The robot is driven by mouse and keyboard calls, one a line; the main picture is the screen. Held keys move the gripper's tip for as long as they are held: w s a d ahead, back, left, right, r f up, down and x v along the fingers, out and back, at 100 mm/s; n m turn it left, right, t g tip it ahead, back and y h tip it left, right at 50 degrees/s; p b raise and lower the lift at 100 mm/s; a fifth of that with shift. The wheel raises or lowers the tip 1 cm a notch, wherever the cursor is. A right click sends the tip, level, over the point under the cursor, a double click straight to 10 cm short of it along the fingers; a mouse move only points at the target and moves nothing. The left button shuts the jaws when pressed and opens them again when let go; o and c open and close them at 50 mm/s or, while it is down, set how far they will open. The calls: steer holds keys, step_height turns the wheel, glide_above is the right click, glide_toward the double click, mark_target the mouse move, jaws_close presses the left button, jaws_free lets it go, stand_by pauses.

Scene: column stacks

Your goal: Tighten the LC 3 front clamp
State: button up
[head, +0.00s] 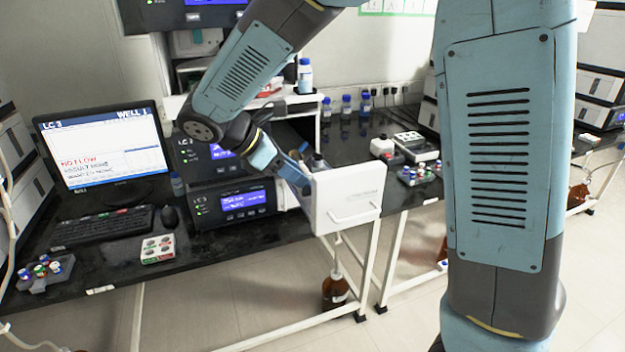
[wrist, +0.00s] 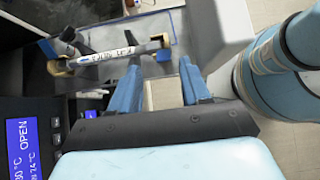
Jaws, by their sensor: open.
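The LC 3 drawer stands open, with its white front panel (head: 347,197) pulled out; the panel also shows in the wrist view (wrist: 217,30). Inside it, a labelled column (wrist: 112,55) lies across the wrist view between two tan end clamps. My gripper (head: 297,178) reaches down into the drawer. In the wrist view its blue fingers (wrist: 158,66) are apart with nothing between them, just below the front-side clamp. Contact with the clamp cannot be told.
The drawer unit's display (wrist: 22,150) reads OPEN. The LC 3 monitor (head: 103,150) shows NO FLOW. A keyboard (head: 103,226) and a vial tray (head: 157,249) stand on the bench to the left. A brown bottle (head: 335,290) stands below the drawer.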

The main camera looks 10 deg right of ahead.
steer(key=shift+x, duration=2.15)
steer(key=shift+c, duration=0.5)
